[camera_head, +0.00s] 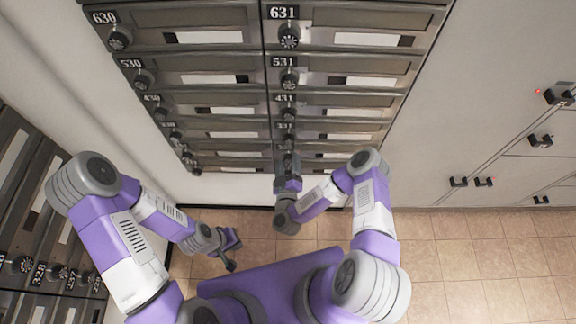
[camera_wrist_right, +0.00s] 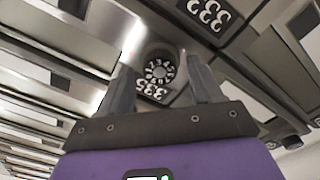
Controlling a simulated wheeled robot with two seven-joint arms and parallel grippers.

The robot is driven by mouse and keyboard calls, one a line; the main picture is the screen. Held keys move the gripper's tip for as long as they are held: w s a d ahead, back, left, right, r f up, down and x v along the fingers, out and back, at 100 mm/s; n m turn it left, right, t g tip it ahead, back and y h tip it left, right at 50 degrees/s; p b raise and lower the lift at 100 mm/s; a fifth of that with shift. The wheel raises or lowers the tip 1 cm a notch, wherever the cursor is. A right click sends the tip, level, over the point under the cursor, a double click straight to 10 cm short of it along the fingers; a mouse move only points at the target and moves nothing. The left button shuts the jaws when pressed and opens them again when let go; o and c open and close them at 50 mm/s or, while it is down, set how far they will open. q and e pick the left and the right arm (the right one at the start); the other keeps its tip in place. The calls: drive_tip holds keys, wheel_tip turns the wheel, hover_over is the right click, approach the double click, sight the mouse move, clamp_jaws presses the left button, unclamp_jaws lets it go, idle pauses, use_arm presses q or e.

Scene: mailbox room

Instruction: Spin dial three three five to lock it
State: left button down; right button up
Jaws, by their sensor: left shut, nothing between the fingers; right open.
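In the right wrist view a round dark dial (camera_wrist_right: 158,68) with white digits sits between the fingertips of my right gripper (camera_wrist_right: 160,76). The fingers are open, one on each side of the dial; I cannot tell whether they touch it. A tilted label (camera_wrist_right: 152,91) beside the dial seems to read 335. In the head view my right gripper (camera_head: 288,163) is low at the middle dial column and hides the dial behind it. My left gripper (camera_head: 231,255) is shut and empty, low above the floor, away from the mailboxes.
Mailbox doors with dials (camera_head: 289,36) fill the wall ahead, numbered 631, 531 and 431 down the middle column. More mailboxes (camera_head: 30,190) stand at the left. Grey lockers (camera_head: 500,110) with black handles stand at the right. The tiled floor (camera_head: 470,260) at the right is clear.

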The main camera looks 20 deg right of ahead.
drive_tip(key=shift+c, duration=0.3)
drive_tip(key=c, duration=1)
drive_tip(key=shift+m, duration=0.3)
